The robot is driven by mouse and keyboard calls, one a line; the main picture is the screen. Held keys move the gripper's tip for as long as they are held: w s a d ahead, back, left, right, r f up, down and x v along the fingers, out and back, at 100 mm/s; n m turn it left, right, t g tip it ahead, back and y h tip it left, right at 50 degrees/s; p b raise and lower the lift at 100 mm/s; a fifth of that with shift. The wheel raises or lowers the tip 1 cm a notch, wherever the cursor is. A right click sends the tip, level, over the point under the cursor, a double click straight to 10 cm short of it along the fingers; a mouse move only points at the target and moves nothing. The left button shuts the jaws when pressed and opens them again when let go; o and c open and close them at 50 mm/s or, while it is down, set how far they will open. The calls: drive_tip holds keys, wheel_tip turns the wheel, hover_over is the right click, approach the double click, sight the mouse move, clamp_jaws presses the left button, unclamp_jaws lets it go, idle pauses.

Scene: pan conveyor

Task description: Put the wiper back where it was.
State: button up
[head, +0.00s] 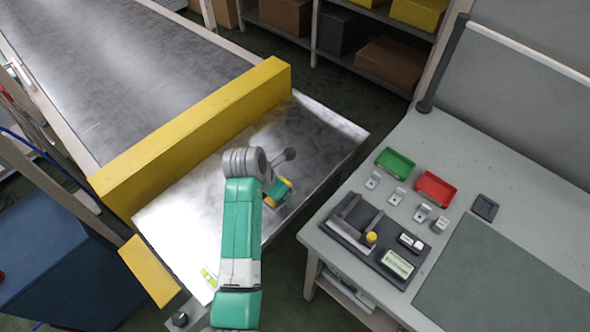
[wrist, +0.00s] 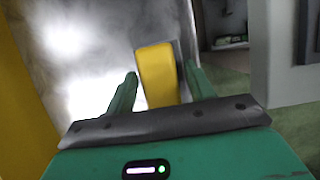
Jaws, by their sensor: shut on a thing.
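My gripper (head: 274,193) is over the metal pan at the end of the conveyor, near the pan's right side. In the wrist view its two green fingers (wrist: 160,84) are shut on a yellow block-shaped part, which I take to be the wiper's handle (wrist: 156,66). A dark grey edge shows beside it. In the head view the yellow part (head: 285,186) shows only in small part, and my arm hides the rest. I cannot tell whether the wiper touches the pan.
A yellow beam (head: 190,135) crosses the conveyor (head: 120,65) behind the pan (head: 325,125). A gap separates the pan from the grey workbench (head: 330,270) at right. The bench bears a dark tray (head: 342,232), a green bin (head: 395,163) and a red bin (head: 435,189).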

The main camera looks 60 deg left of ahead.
drive_tip(key=w+a+b, duration=0.1)
drive_tip(key=w+a, duration=0.1)
drive_tip(key=a, duration=0.1)
drive_tip(key=w+a+b, duration=0.2)
drive_tip(key=w+a, duration=0.1)
drive_tip(key=w+a+f+b, duration=0.1)
drive_tip(key=w+a+b, duration=0.1)
drive_tip(key=a, duration=0.1)
drive_tip(key=shift+w+f, duration=0.1)
drive_tip(key=shift+w, duration=0.3)
drive_tip(key=shift+w+a, duration=0.2)
wheel_tip(320, 180, down, 4)
drive_tip(key=b, duration=0.2)
drive_tip(key=shift+w+a+b, duration=0.15)
drive_tip(key=shift+b, duration=0.2)
drive_tip(key=shift+r, duration=0.25)
drive_tip(key=shift+f, duration=0.1)
drive_tip(key=o, duration=1)
drive_tip(key=shift+o, duration=0.2)
